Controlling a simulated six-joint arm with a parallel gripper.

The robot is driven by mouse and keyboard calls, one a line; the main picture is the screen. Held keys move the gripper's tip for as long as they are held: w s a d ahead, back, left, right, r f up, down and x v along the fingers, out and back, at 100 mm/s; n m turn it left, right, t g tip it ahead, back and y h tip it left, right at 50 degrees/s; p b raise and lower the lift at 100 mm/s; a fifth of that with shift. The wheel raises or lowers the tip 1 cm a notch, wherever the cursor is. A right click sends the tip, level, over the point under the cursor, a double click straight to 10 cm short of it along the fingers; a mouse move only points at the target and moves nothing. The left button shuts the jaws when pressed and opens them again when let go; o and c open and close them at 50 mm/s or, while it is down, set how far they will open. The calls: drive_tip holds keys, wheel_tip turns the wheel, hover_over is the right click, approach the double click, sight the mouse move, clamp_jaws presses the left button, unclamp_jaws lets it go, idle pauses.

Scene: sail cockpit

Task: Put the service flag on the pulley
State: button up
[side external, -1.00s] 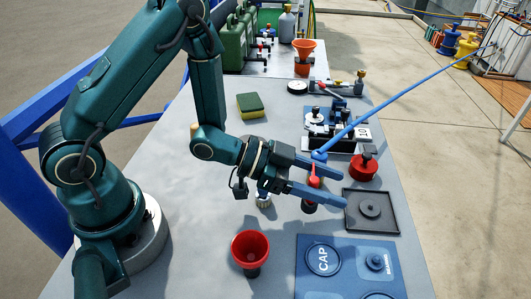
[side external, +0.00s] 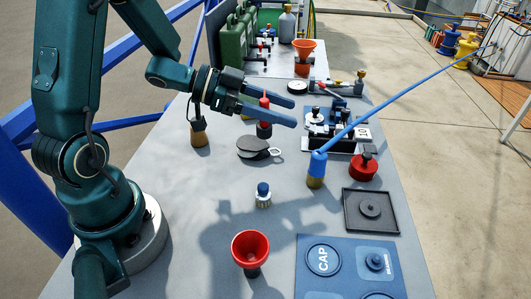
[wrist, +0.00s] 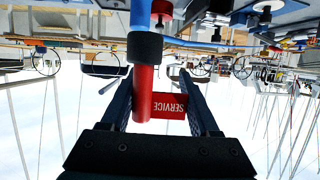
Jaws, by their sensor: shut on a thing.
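The service flag is a red piece (side external: 264,110) with a dark lower end in the side external view. In the wrist view its red label (wrist: 168,105) reads SERVICE beside a red shaft with a black collar. My gripper (side external: 297,105) is shut on it and holds it above the table, with the fingers pointing right. A flat grey and black disc with a metal eye, which looks like the pulley (side external: 255,148), lies on the table just below the flag. The flag appears above it and apart from it, though the height is hard to judge.
A dark object with a tan base (side external: 198,134) stands left.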

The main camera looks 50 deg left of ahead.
sight(235, 145)
drive_tip(key=a+f+n+y, duration=0.1)
drive_tip(key=a, duration=0.1)
drive_tip(key=w+a+n+t+y, duration=0.1)
drive_tip(key=a, duration=0.1)
drive_tip(key=w+a+f+n+t+y, duration=0.1)
drive_tip(key=a, duration=0.2)
drive_tip(key=shift+a+f+n+y, duration=0.1)
drive_tip(key=shift+f+n+y, duration=0.2)
drive_tip(key=shift+f, duration=2.6)
drive_tip(key=o, duration=1.4)
drive_tip(key=shift+f, duration=0.15)
drive_tip(key=shift+o, duration=0.2)
drive_tip(key=shift+r, duration=0.25)
drive_tip(key=v, duration=0.7)
drive_tip(key=shift+s, duration=0.15)
